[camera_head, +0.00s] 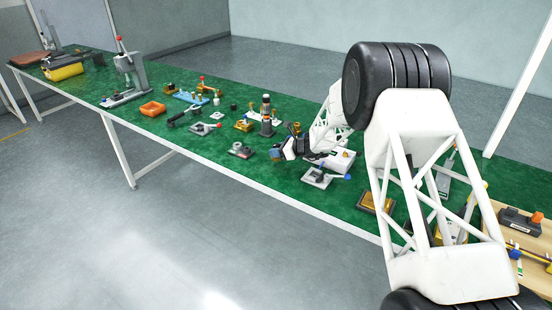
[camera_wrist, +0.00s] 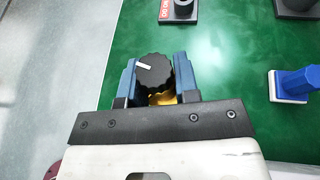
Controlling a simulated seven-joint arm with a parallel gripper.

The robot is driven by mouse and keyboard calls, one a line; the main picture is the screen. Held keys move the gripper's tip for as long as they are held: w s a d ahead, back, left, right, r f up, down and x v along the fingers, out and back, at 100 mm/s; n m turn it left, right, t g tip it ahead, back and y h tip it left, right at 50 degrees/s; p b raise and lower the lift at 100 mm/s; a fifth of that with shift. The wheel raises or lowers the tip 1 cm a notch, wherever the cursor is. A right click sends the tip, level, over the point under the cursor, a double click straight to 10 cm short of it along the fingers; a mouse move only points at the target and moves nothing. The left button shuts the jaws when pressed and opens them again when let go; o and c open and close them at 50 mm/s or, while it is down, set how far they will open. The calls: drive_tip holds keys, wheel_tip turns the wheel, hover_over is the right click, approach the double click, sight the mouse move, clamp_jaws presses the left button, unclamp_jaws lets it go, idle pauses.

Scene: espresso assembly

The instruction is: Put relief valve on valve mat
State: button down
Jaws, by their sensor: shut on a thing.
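The relief valve (camera_wrist: 154,70) shows in the wrist view as a black ribbed knob with a white mark and a brass part below it. My gripper (camera_wrist: 157,82) is shut on it, with one blue finger on each side. In the head view my gripper (camera_head: 277,153) is over the green table near its front edge, and the valve is too small there to make out. A grey plate with a dark part (camera_head: 240,150) lies left of my gripper, and another grey plate (camera_head: 317,178) lies to its lower right. I cannot tell which piece is the valve mat.
In the wrist view a grey block with a red label (camera_wrist: 180,10) is at the top and a blue part on a white base (camera_wrist: 290,85) at the right. An orange tray (camera_head: 153,109) is farther left.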

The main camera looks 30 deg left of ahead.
drive_tip(key=shift+f, duration=1.7)
drive_tip(key=shift+f, duration=0.15)
drive_tip(key=c, duration=0.8)
unclamp_jaws()
drive_tip(key=shift+c, duration=0.2)
drive_tip(key=shift+d, duration=0.15)
drive_tip(key=v, duration=1.2)
